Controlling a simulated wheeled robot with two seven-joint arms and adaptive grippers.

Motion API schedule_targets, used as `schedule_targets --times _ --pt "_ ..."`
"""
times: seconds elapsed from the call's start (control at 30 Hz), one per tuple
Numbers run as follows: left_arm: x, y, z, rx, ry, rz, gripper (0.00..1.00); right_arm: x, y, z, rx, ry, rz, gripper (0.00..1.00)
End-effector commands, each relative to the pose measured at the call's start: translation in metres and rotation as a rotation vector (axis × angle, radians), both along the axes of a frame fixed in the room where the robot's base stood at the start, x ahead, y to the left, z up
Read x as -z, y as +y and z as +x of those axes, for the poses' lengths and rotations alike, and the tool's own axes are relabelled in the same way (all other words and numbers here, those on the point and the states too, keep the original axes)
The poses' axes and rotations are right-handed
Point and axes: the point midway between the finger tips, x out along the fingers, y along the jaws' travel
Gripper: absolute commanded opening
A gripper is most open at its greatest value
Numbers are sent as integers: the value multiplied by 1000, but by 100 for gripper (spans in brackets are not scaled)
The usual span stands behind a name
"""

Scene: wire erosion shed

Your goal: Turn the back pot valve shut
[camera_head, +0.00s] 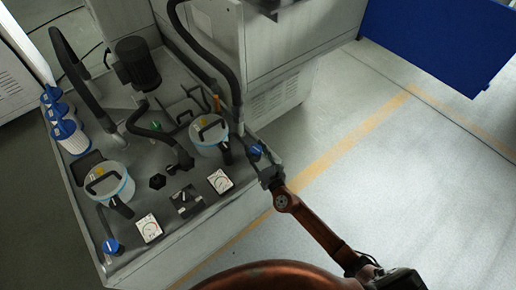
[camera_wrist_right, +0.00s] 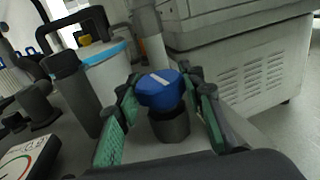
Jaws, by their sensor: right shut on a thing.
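The back pot valve has a blue knob (camera_head: 256,150) with a white bar, at the right edge of the machine deck beside the back pot (camera_head: 208,137). In the right wrist view the blue knob (camera_wrist_right: 160,90) sits on a dark round stem (camera_wrist_right: 170,124). My right gripper (camera_head: 262,162) is at this knob, its green finger pads on either side, shut on it. The white bar slants slightly across the knob top. The front pot (camera_head: 110,186) and its blue knob (camera_head: 111,246) stand at the deck's front left. My left gripper is not in view.
Dial gauges (camera_head: 148,228) and (camera_head: 220,181) lie on the deck near the pots. Black hoses (camera_head: 212,55) arch behind the back pot. A grey cabinet (camera_wrist_right: 240,65) stands close behind the valve. The floor (camera_head: 400,190) to the right is clear.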

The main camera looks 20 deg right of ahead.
Motion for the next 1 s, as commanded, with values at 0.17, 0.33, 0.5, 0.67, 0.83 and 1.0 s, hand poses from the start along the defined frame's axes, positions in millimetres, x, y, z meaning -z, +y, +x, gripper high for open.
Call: schedule_targets --times 0.17,0.33,0.5,0.67,0.83,1.0 --pt "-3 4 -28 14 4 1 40 -5 -2 1 61 -3 2 12" --pt "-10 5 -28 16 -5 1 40 -4 -2 1 117 -2 1 12" --pt "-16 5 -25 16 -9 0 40 -3 -1 1 169 -2 1 12" --pt "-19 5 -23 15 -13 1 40 -3 -1 1 211 -2 0 12" --pt "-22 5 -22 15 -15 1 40 -2 -1 1 241 -3 1 12" --pt "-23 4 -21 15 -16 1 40 -1 -1 1 255 -2 0 12"
